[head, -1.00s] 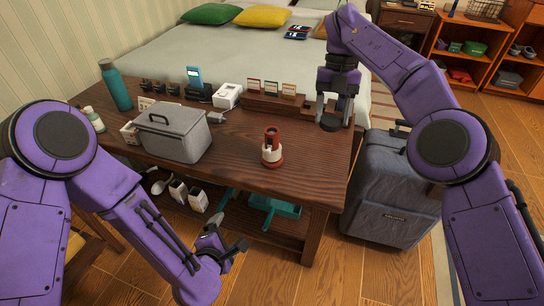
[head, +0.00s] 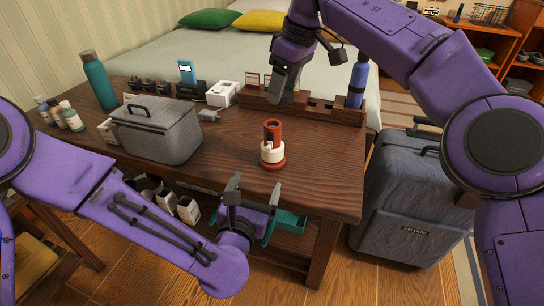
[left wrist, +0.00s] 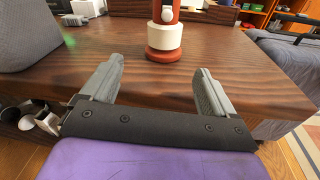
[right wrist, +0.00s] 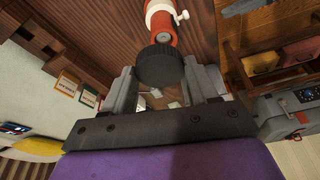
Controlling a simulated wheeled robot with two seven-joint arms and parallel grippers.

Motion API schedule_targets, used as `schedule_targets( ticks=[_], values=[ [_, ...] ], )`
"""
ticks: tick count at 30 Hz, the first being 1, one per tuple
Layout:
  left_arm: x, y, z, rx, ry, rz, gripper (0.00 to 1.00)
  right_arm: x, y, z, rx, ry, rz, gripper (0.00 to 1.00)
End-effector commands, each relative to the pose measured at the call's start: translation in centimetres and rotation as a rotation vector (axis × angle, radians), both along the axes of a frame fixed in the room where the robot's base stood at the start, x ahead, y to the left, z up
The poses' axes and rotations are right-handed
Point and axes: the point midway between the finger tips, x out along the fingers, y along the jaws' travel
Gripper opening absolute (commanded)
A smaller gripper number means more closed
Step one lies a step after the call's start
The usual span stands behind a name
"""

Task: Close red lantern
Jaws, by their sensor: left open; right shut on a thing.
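The red lantern (head: 274,133) stands upright on the dark wooden table, with a white ring (head: 272,153) and a notched, uncovered top. In the left wrist view the lantern's white ring (left wrist: 164,38) and red base show beyond my fingers. My left gripper (head: 254,182) is open and empty at the table's front edge, pointing at the lantern but apart from it. My right gripper (head: 286,85) is shut on a black round cap (right wrist: 160,66), held above and behind the lantern. In the right wrist view the red lantern (right wrist: 162,30) shows beyond the cap.
A grey lidded box (head: 158,133) stands left of the lantern. A wooden rack (head: 315,108) with a blue bottle (head: 357,82) lies along the back edge. A grey suitcase (head: 405,205) stands right of the table. The tabletop around the lantern is clear.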

Motion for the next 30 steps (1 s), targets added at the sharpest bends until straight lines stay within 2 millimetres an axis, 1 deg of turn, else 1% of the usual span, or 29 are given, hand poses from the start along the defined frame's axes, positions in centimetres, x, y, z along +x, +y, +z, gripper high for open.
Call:
schedule_targets(
  ticks=[1,3,6,9,17,20,22,30],
  values=[
    [0.1,-0.3,-0.2,-0.048,-0.014,0.000,0.88,-0.2,0.8,-0.6,-0.002,-0.004,-0.076,0.30],
    [0.1,-0.6,0.4,-0.103,-0.028,-0.001,0.88,-0.4,1.5,-0.5,-0.003,-0.003,-0.171,0.30],
    [0.1,-0.8,1.1,-0.149,-0.038,-0.001,0.88,-0.6,2.1,-0.2,-0.001,0.000,-0.249,0.30],
    [0.1,-0.7,1.3,-0.157,-0.040,0.000,0.88,-0.7,2.3,0.0,0.000,0.002,-0.266,0.30],
    [0.3,-0.6,1.3,-0.155,-0.039,0.004,0.88,-0.6,2.5,0.0,0.000,0.003,-0.260,0.30],
    [1.3,-0.9,1.3,-0.154,-0.040,0.004,0.88,-0.6,2.4,0.0,0.000,0.003,-0.261,0.30],
    [2.4,-1.2,1.3,-0.153,-0.041,0.003,0.88,-0.6,2.4,0.0,0.000,0.003,-0.262,0.30],
    [7.7,-2.5,1.2,-0.152,-0.040,0.002,0.88,-0.6,2.2,0.0,0.000,0.004,-0.263,0.30]
  ],
)
